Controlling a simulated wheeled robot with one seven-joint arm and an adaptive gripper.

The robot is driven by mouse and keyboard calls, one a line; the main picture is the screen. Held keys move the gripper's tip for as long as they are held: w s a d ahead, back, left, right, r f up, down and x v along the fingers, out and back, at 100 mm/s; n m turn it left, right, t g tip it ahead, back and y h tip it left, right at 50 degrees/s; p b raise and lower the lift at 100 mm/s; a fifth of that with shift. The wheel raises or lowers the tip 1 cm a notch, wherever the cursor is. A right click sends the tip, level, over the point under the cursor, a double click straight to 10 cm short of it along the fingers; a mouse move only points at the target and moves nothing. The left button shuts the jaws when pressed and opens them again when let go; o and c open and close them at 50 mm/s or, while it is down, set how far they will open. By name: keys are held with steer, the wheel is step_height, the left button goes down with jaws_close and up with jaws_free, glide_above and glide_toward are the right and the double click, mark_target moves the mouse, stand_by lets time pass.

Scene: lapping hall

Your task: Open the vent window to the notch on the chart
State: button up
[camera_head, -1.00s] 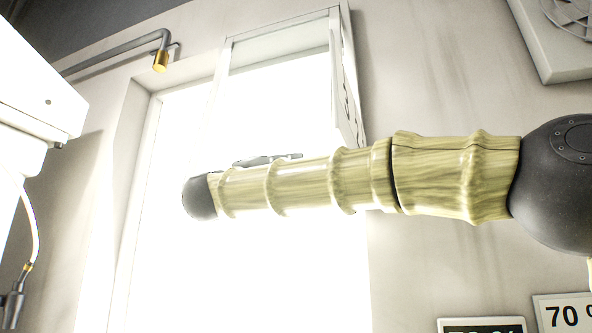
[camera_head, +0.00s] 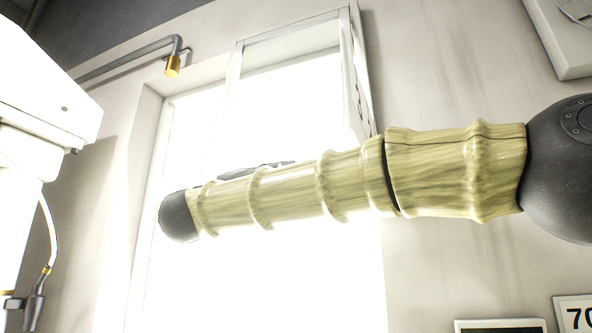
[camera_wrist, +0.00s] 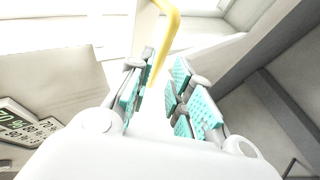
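The vent window (camera_head: 291,47) is the framed upper pane above a bright lower window in the head view. A pale side plate with dark marks (camera_head: 357,85) runs down its right edge; how far the sash stands open I cannot tell. In the wrist view a yellow bar (camera_wrist: 167,40) comes down from the top edge, its lower end near the left finger. My gripper (camera_wrist: 163,95) shows two fingers with teal pads and a gap between them. The bar does not look clamped. My arm hides part of the window in the head view.
A white number card (camera_head: 574,314) and a dark display (camera_head: 500,326) are cut off at lower right. In the wrist view the display (camera_wrist: 12,116) and card (camera_wrist: 38,131) are at left. A pipe with a brass end (camera_head: 173,65) and a white machine (camera_head: 45,85) are at left.

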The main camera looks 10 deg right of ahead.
steer(key=shift+v, duration=2.5)
